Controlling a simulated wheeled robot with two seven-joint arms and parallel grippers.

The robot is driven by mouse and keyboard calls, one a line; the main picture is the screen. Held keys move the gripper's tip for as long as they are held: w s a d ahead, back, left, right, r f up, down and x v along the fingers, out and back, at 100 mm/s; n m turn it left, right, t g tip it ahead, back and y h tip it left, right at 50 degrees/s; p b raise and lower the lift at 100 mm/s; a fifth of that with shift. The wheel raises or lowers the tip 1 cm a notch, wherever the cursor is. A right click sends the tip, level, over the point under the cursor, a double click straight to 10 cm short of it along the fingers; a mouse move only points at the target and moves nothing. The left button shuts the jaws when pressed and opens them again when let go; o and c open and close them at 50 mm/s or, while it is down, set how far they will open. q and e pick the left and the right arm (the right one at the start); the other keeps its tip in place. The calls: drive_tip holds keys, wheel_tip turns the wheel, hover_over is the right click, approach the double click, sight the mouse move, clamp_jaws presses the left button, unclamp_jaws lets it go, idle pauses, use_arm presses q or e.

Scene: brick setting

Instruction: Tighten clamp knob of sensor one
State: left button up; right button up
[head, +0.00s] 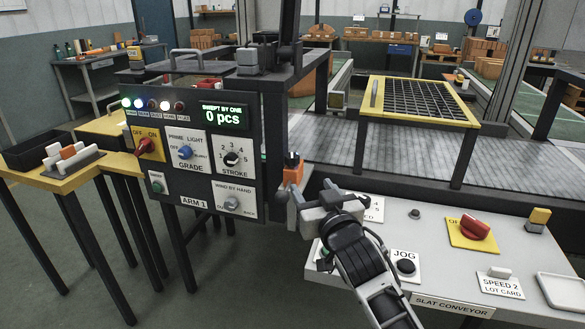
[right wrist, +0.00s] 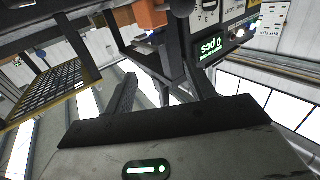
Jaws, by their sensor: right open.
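My right gripper (head: 296,207) is in the middle of the head view, just right of the ARM 1 panel's lower right edge. In the right wrist view its two fingers (right wrist: 160,72) stand apart with nothing seen between them. An orange block (head: 292,174) with a dark top stands just above the gripper in the head view. An orange block also shows at the top of the right wrist view (right wrist: 150,14). I cannot tell whether it is sensor one, and no clamp knob with a label shows clearly. My left gripper is not in view.
The ARM 1 panel (head: 187,203) with knobs and a lit display stands close on the left. A grey SLAT CONVEYOR console (head: 450,270) lies below right, with a red switch (head: 475,229). Behind runs the slatted conveyor (head: 400,150) with a yellow-edged grid (head: 375,95).

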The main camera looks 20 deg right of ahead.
sight(294, 159)
drive_tip(key=w, duration=1.5)
drive_tip(key=shift+w+d+r, duration=0.1)
drive_tip(key=shift+w+r, duration=0.05)
drive_tip(key=shift+w, duration=0.25)
drive_tip(key=shift+b, duration=0.3)
drive_tip(key=c, duration=1)
